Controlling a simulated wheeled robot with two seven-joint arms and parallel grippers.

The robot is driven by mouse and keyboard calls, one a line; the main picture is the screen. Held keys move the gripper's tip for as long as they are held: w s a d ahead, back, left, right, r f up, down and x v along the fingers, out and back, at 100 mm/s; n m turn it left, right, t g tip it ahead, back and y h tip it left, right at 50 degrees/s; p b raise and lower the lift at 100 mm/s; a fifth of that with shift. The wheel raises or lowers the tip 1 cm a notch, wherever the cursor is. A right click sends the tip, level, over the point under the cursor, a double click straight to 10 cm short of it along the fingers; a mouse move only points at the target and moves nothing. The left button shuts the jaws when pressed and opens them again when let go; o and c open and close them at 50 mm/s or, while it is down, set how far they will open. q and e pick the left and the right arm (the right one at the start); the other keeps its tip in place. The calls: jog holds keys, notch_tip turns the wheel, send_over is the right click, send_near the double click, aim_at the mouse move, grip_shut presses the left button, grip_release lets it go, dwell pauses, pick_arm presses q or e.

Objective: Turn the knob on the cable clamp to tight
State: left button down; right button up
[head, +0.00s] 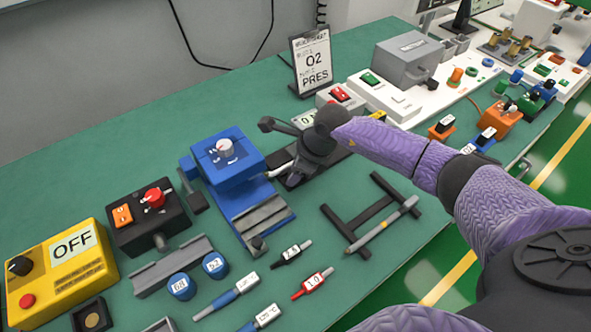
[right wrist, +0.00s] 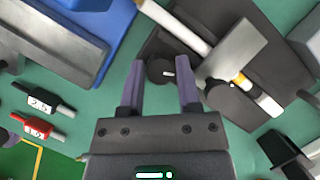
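The cable clamp has a dark base (right wrist: 215,62) with a grey plate and a white cable with a yellow band across it, in the right wrist view. A small black knob (right wrist: 160,71) with a white mark lies at its edge. My right gripper (right wrist: 162,76) is open, its two purple-grey fingers on either side of the knob with gaps to both. I cannot tell how deep the fingers reach around it. In the head view my right gripper (head: 293,180) points down over the clamp and hides the knob and much of the base. My left gripper is out of view.
A blue device with a white dial (head: 224,148) stands left of the clamp. A black stand (head: 342,232) with a pen-like tool lies in front. A yellow OFF box (head: 60,262) is at the left.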

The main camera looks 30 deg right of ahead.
grip_shut()
jog(key=shift+s+r+m+p, duration=0.1)
jog(key=shift+r+m+p, duration=0.15)
jog(key=shift+m+p, duration=0.25)
jog(key=shift+f+p, duration=0.1)
jog(key=shift+p, duration=0.2)
jog(key=shift+f+m, duration=0.1)
jog(key=shift+m, duration=0.2)
jog(key=shift+o, duration=1.2)
grip_release()
jog(key=p+v, duration=0.2)
jog(key=v, duration=0.7)
jog(key=shift+s+r+p, duration=0.25)
jog(key=shift+r+p, duration=0.05)
jog(key=shift+r, duration=0.1)
